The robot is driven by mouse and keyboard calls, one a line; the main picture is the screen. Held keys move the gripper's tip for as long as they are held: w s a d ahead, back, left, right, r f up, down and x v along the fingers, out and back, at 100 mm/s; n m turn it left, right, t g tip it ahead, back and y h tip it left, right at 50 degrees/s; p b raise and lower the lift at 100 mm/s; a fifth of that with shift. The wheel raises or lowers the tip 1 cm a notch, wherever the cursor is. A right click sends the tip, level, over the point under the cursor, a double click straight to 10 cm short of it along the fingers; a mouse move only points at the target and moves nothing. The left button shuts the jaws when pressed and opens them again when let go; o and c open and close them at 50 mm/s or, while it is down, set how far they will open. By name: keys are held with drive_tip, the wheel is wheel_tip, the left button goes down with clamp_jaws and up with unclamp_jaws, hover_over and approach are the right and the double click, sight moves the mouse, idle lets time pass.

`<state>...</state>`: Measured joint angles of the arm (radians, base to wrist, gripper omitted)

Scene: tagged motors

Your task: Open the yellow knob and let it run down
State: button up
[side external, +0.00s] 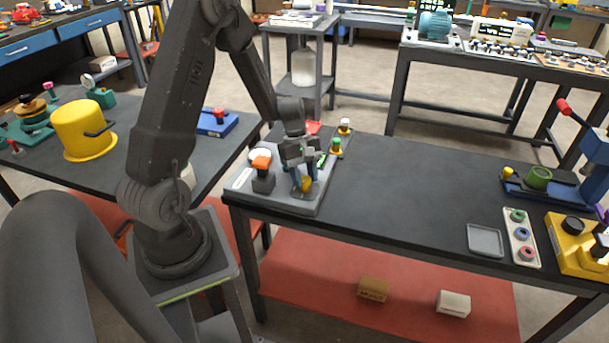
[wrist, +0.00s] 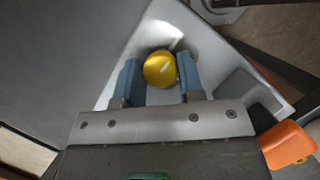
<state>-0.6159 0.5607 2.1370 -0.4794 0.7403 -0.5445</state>
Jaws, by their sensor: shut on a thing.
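The yellow knob (wrist: 160,69) sits between the two blue fingers of my gripper (wrist: 160,80) in the wrist view. The fingers are closed on its sides. In the side view the knob (side external: 306,184) shows just below my gripper (side external: 301,178), at the front of a grey panel (side external: 310,207) on the dark bench. My gripper points down at it. The knob's base is mostly hidden by the fingers, and its turned position cannot be told.
An orange-topped block (side external: 262,165) stands on the panel just left of my gripper; its orange part (wrist: 288,143) shows in the wrist view. A green-and-yellow post (side external: 336,148) stands behind right. A grey tray (side external: 485,240) lies farther right. The middle of the bench is clear.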

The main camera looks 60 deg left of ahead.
idle(0.5)
drive_tip(key=o, duration=0.9)
drive_tip(key=v, duration=1.4)
drive_tip(key=shift+f, duration=0.1)
wheel_tip(320, 180, up, 5)
drive_tip(key=m+y, duration=0.2)
drive_tip(key=m, duration=0.2)
hover_over(304, 195)
drive_tip(key=s+d+r+m+t+y, duration=0.1)
drive_tip(key=s+d+r+m+t, duration=0.1)
drive_tip(key=s+d+r+m, duration=0.25)
drive_tip(key=s+d+r+m+t+y, duration=0.1)
drive_tip(key=s+d+r+m+t, duration=0.1)
drive_tip(key=s+d+m, duration=0.5)
drive_tip(key=d+m+t, duration=0.1)
drive_tip(key=d+m, duration=0.1)
drive_tip(key=d, duration=0.1)
drive_tip(key=shift+s+t, duration=0.2)
drive_tip(key=shift+t, duration=0.1)
